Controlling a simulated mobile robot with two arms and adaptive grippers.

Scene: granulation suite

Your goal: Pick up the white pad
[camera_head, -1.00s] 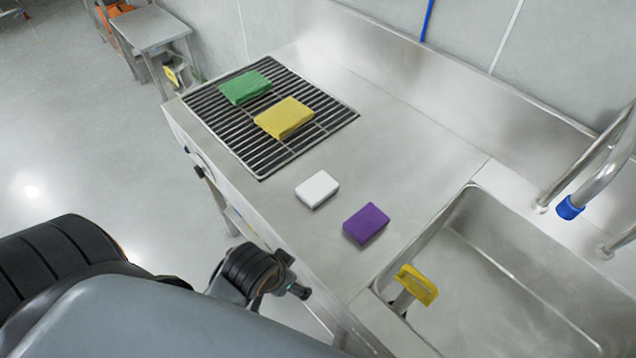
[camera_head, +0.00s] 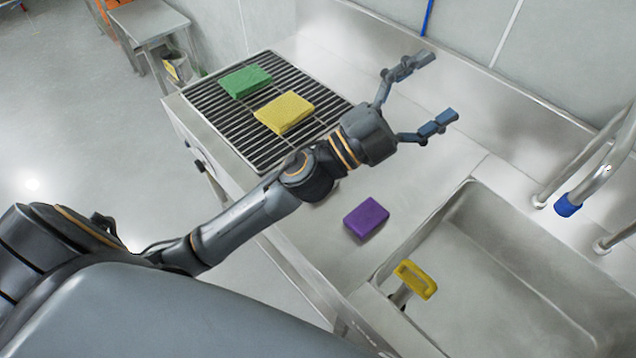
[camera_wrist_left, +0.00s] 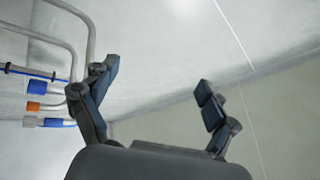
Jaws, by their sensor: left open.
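The white pad is not visible now; my left arm covers the part of the steel counter (camera_head: 420,155) where it lay a second ago, between the rack and the purple pad. My left gripper (camera_head: 436,89) is open and empty, with its fingers spread, above the back of the counter and beyond that spot. In the left wrist view the open fingers (camera_wrist_left: 157,78) show against the wall, with nothing between them. My right gripper is not in view.
A green pad (camera_head: 245,82) and a yellow pad (camera_head: 284,112) lie on the black slatted rack (camera_head: 213,112). A purple pad (camera_head: 366,219) lies near the sink (camera_head: 500,290). A yellow-handled item (camera_head: 416,280) is at the sink's left side. A bent pipe (camera_head: 600,165) rises at the right.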

